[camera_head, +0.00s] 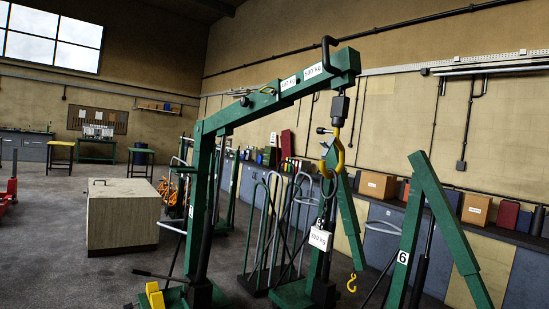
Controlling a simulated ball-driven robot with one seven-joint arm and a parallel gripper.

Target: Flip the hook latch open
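A yellow hook (338,152) hangs below a dark block (340,107) at the end of a green workshop crane's boom (290,82). A short lever with a dark knob (322,131) sticks out to the left at the top of the hook; it looks like part of the latch. The picture is too small to tell whether the latch is shut or open. A grey ring (329,184) is at the bottom of the hook, above a white "100 kg" label (320,238). My gripper is not in view.
A second green crane marked 6 (403,257) stands at the right, with a small yellow hook (351,283) near it. Metal racks (275,215) stand behind the first crane. A pale crate (122,215) stands left.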

